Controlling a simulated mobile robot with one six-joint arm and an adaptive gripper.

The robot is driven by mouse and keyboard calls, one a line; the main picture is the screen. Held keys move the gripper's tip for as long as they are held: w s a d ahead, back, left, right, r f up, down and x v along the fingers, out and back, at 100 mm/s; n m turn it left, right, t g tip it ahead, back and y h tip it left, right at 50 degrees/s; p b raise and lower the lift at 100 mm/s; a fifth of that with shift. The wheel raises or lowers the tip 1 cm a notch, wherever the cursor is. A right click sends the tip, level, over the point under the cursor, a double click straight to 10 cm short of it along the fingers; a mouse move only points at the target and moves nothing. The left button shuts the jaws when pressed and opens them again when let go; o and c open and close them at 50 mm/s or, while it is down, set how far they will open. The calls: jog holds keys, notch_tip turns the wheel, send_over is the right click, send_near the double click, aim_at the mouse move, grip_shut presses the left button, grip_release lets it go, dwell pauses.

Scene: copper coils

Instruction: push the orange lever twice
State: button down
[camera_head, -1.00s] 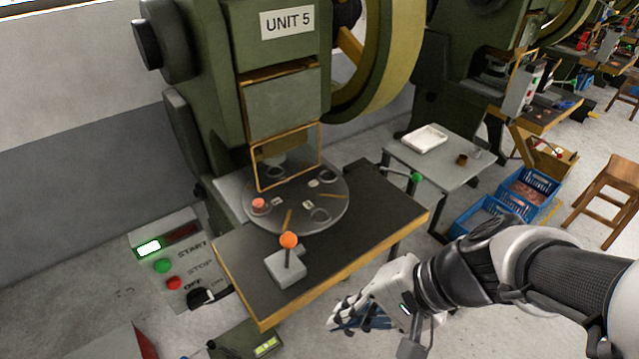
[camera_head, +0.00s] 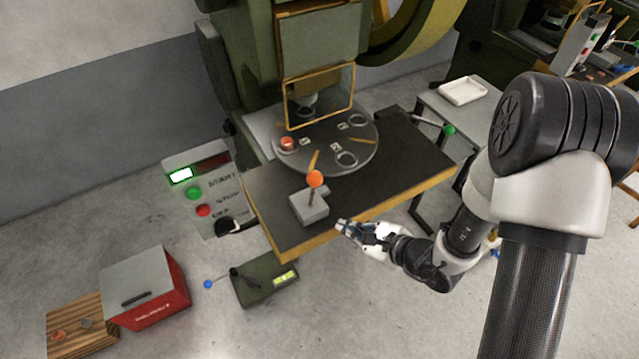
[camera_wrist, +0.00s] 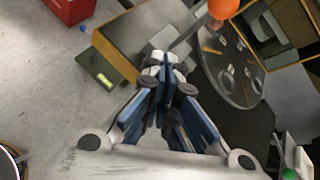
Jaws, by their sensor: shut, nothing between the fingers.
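The orange lever (camera_head: 314,179) is an orange ball on a thin dark rod. It rises from a grey block (camera_head: 309,208) on the dark table of the green press. My gripper (camera_head: 343,228) is shut and empty at the table's front edge, to the right of the lever and lower in the head view. In the wrist view, the orange ball (camera_wrist: 223,8) is cut by the top edge, above and right of my gripper's closed fingertips (camera_wrist: 163,68). The gripper is apart from the ball. The fingers hide part of the grey block there.
A round plate (camera_head: 335,160) with rings lies behind the lever on the table (camera_head: 400,165). A control panel (camera_head: 205,190) stands left. A red box (camera_head: 150,285) and a green pedal unit (camera_head: 265,280) are on the floor. A green-knobbed lever (camera_head: 449,130) is at right.

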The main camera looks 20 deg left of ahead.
jog(key=shift+w, duration=0.1)
jog(key=w+a+r+p, duration=0.1)
jog(key=w+a+p, duration=0.1)
jog(key=w+a, duration=0.3)
jog(key=shift+w+a+r, duration=0.25)
jog(key=shift+a+r, duration=0.1)
jog(key=shift+a, duration=0.45)
dwell(1.1)
jog(key=shift+w+a+r, duration=0.1)
jog(key=shift+w+a, duration=0.15)
jog(key=shift+a, duration=0.05)
